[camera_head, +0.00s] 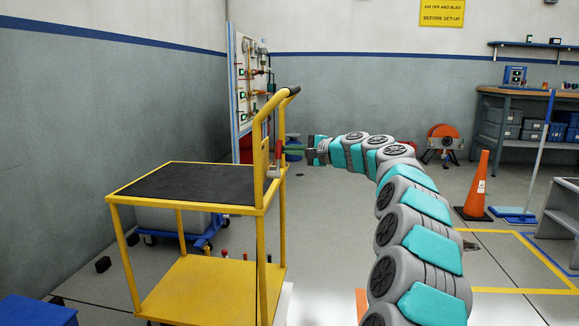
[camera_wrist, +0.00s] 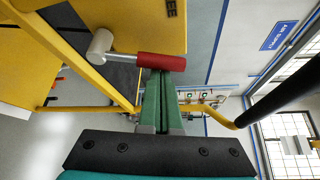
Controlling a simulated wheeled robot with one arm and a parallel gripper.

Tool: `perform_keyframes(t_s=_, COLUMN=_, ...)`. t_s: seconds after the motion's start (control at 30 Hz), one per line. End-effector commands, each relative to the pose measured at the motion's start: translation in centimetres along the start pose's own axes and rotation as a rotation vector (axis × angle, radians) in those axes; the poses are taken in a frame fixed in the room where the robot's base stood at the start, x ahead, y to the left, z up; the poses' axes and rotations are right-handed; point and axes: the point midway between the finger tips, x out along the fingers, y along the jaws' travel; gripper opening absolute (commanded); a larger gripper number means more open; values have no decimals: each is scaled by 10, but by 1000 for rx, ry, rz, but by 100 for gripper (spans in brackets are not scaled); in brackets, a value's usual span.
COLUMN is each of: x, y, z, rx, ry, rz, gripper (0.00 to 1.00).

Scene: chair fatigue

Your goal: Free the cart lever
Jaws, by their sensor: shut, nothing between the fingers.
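The yellow cart (camera_head: 108,198) has a dark mat on its top deck and an upright handle frame with a black grip. The cart lever shows in the wrist view as a red grip (camera_wrist: 160,61) on a metal rod with a pale round end (camera_wrist: 100,45), against the cart's yellow panel (camera_wrist: 150,22). In the head view the red lever (camera_head: 279,148) is partly hidden beside the handle post. My gripper (camera_wrist: 159,76) has its green fingers shut and empty, tips right at the red grip; I cannot tell if they touch.
A wall panel with gauges (camera_head: 250,75) stands behind the cart. An orange cone (camera_head: 478,185), an orange reel (camera_head: 443,140) and a workbench (camera_head: 530,95) are to the right. A blue wheeled dolly (camera_head: 200,235) is beyond the cart.

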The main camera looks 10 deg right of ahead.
Motion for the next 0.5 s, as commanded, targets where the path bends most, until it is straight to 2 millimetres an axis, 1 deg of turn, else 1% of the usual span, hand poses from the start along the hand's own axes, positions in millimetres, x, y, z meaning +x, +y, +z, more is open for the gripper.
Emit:
perform_keyframes(t_s=0.3, x=-10, y=-3, z=17, rx=9, ry=-3, rz=6, gripper=0)
perform_keyframes(t_s=0.5, x=-13, y=-3, z=22, rx=9, ry=-1, rz=4, gripper=0)
